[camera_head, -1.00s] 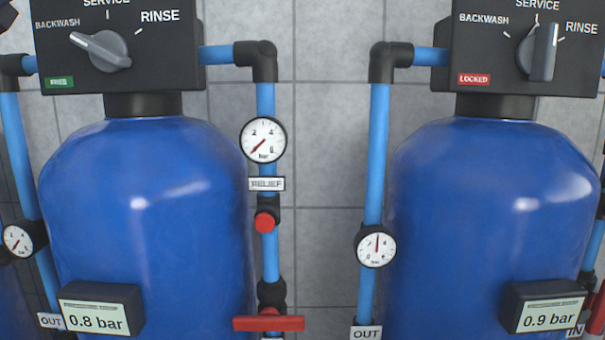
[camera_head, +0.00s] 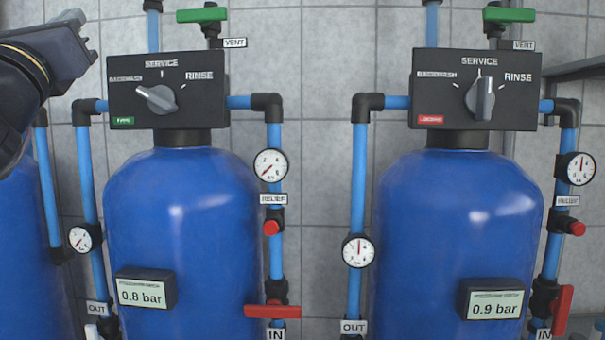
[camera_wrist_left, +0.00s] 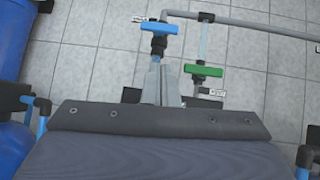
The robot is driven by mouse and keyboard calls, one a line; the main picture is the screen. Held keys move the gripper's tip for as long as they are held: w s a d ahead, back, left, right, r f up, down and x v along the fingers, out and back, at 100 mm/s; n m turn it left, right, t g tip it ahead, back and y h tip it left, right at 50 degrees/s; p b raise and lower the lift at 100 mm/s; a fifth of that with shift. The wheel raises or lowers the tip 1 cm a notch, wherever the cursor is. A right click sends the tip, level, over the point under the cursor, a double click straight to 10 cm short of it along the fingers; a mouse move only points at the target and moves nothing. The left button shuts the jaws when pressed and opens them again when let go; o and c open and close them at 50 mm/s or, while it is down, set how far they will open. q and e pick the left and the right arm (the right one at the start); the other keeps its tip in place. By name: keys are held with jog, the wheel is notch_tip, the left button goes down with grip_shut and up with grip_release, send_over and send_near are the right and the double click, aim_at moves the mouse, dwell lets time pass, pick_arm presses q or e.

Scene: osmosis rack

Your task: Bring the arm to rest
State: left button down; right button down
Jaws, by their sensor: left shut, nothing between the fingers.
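My left arm comes in at the upper left of the head view. Its dark gripper (camera_head: 72,38) is up beside the left tank's control head, apart from it and with nothing held. In the left wrist view the grey fingers (camera_wrist_left: 160,84) are together and empty, in front of the tiled wall. A blue valve handle (camera_wrist_left: 160,27) and a green valve handle (camera_wrist_left: 203,70) show beyond and beside them. My right gripper is in neither view.
The left blue tank (camera_head: 185,235) has a control head with a grey knob (camera_head: 158,99) and reads 0.8 bar. The right blue tank (camera_head: 455,230) has a knob (camera_head: 481,98) and reads 0.9 bar. Pipes, gauges and a red lever (camera_head: 272,311) stand between. A grey shelf (camera_head: 580,68) is at right.

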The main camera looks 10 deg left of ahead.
pick_arm(q)
jog(key=w+d+f+m+g+h+p, duration=0.1)
jog(key=d+f+m+g+h, duration=0.3)
jog(key=f+m, duration=0.55)
jog(key=w+d+f+m+g+h, duration=0.15)
jog(key=d+f+m+h, duration=0.35)
jog(key=f+m, duration=0.5)
jog(key=d+f+m+g+h+p, duration=0.1)
jog(key=d+f+m+g+h, duration=0.3)
jog(key=f+m, duration=0.55)
jog(key=s+d+f+m+g, duration=0.1)
jog(key=s+f+m+g, duration=0.2)
jog(key=f, duration=0.7)
jog(key=s+d+f+m+g+y, duration=0.1)
jog(key=s+f+m+g, duration=0.2)
jog(key=s+f, duration=0.4)
jog(key=s+d+f+m+g+p, duration=0.1)
jog(key=s+f+m+g, duration=0.3)
jog(key=f, duration=1.1)
jog(key=shift+s+d+y, duration=0.2)
jog(key=shift+s+y, duration=0.1)
jog(key=shift+s, duration=0.55)
